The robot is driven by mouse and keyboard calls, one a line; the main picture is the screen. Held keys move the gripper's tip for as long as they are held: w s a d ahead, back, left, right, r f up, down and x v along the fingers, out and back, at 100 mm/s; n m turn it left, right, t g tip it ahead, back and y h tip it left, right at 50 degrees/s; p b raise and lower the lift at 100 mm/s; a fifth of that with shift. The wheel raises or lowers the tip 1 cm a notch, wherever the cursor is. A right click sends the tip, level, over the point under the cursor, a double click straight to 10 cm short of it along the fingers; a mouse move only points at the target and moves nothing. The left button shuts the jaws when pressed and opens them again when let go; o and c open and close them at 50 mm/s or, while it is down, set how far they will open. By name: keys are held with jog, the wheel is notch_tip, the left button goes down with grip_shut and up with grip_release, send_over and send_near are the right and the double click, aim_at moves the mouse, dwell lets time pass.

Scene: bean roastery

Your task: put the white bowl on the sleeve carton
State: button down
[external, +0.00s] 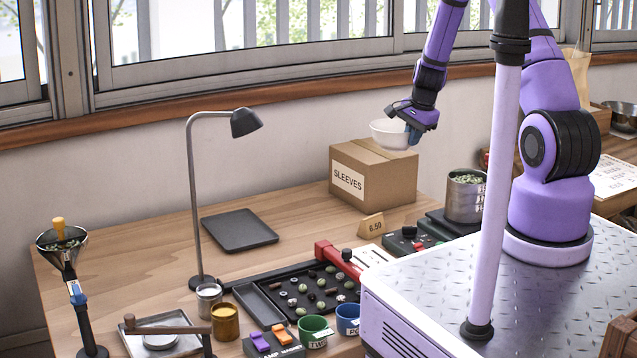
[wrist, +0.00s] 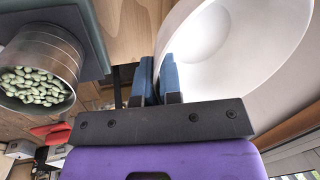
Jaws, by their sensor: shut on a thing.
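The white bowl (external: 392,134) is held by its rim in my gripper (external: 412,130), upright as far as I can see, over the sleeve carton. In the wrist view the bowl (wrist: 235,50) fills the upper right, its wall between the blue fingers of my gripper (wrist: 160,75). The sleeve carton (external: 390,185) is a closed brown box with a white SLEEVES label, standing at the back of the wooden table by the wall. The bowl's bottom overlaps the carton's top in the external view; I cannot tell if they touch. The carton cannot be made out in the wrist view.
A metal tin of green beans (external: 466,195) stands on a dark scale right of the carton; it also shows in the wrist view (wrist: 45,70). A desk lamp (external: 246,122) and dark tray (external: 240,231) are left.

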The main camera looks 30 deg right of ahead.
jog(key=w+d, duration=0.1)
jog(key=w, duration=0.3)
jog(key=w+d+f, duration=0.1)
jog(key=w, duration=0.4)
jog(key=w+d, duration=0.1)
jog(key=w, duration=0.3)
jog(key=shift+w+f, duration=0.2)
jog(key=shift+w, duration=0.15)
jog(key=shift+f, duration=1.7)
jog(key=shift+f, duration=0.1)
jog(key=c, duration=1.3)
grip_release()
